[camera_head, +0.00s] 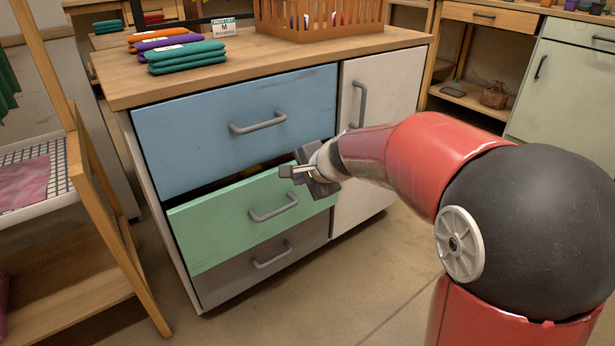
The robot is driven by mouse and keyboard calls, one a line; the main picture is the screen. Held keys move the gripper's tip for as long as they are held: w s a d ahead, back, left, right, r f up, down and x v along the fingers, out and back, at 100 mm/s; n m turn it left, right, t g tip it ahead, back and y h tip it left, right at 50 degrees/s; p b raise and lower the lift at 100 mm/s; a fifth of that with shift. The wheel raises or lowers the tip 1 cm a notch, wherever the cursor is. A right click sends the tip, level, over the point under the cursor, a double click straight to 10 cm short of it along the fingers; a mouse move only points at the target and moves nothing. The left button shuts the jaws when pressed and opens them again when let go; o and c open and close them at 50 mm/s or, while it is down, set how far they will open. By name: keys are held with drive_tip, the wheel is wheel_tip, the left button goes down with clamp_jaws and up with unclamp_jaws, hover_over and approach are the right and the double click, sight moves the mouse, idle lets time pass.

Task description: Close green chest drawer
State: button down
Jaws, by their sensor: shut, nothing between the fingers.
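The chest has a blue drawer (200,131) on top, a green drawer (213,233) in the middle and a grey drawer (221,275) at the bottom. The green drawer is pulled out a little, with a dark gap above its front and something yellowish inside. Its grey bar handle (273,208) is clear of my gripper. My gripper (288,172) is shut and empty, by the upper right part of the green front. I cannot tell whether it touches the drawer. The gripper and wrist hide the drawer's upper right corner.
A white cabinet door (368,144) is right of the drawers. Folded cloths (186,57) and a wooden crate (330,26) stand on the wooden top. A wooden rack (92,200) is close on the left. The floor in front is clear.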

drive_tip(key=w+a, duration=0.1)
drive_tip(key=w+a+f, duration=0.1)
drive_tip(key=w, duration=0.1)
drive_tip(key=w+a+f, duration=0.1)
drive_tip(key=shift+w+f, duration=0.15)
drive_tip(key=shift+w, duration=0.05)
drive_tip(key=shift+w+a, duration=0.35)
drive_tip(key=shift+w, duration=0.2)
drive_tip(key=shift+w+a+p, duration=0.6)
drive_tip(key=shift+w+a, duration=0.05)
drive_tip(key=shift+w, duration=0.3)
drive_tip(key=shift+w+a+p, duration=0.55)
drive_tip(key=shift+w+a, duration=0.05)
drive_tip(key=shift+w, duration=0.35)
drive_tip(key=shift+r, duration=0.2)
